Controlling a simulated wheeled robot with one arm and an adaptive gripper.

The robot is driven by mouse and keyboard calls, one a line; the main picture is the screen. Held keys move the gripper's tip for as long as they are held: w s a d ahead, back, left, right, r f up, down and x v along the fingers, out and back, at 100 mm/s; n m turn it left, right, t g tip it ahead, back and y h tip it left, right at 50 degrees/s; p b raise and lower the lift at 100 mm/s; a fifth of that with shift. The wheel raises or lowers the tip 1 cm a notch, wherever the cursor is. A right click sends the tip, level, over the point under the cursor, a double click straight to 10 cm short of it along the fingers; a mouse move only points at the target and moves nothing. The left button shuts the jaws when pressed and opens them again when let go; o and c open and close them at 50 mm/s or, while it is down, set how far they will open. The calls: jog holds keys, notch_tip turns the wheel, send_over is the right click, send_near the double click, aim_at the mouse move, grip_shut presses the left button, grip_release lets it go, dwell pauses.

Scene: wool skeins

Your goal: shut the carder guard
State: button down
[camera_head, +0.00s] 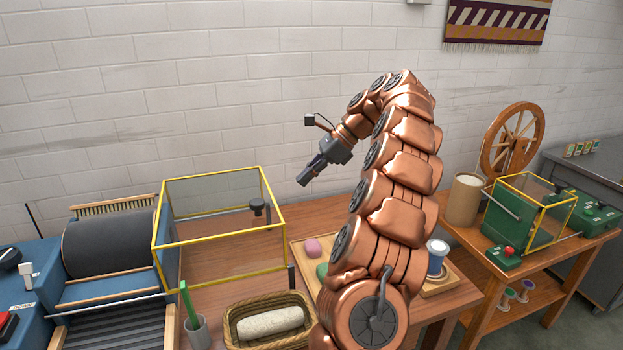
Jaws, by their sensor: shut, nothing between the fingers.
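The carder (40,270) is a blue machine with a dark drum (108,246) at the left. Its guard (222,207) is a clear box with a yellow frame and a dark knob (257,207) near its right end. The guard stands to the right of the drum, over bare table, and leaves the drum uncovered. My gripper (304,181) is shut and empty. It hangs in the air up and to the right of the guard, apart from it, pointing down and left. My copper arm hides part of the table's right side.
A basket with a pale roll (270,322), a cup with a green stick (196,328) and a tray with wool balls (313,247) stand near the guard. At right, a green machine (512,225) has another yellow-framed guard. A spinning wheel (511,143) stands behind it.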

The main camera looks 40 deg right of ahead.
aim_at(276, 213)
jog(key=shift+w+a+f+p, duration=0.25)
jog(key=shift+w+a+f, duration=0.5)
jog(key=shift+a, duration=0.4)
jog(key=shift+w+a+f+p, duration=0.2)
jog(key=shift+w+a+f, duration=0.55)
jog(key=shift+a, duration=0.35)
jog(key=shift+w+a+f+p, duration=0.25)
jog(key=shift+w+a+f, duration=0.35)
jog(key=shift+a+f, duration=0.4)
jog(key=shift+a+r, duration=0.15)
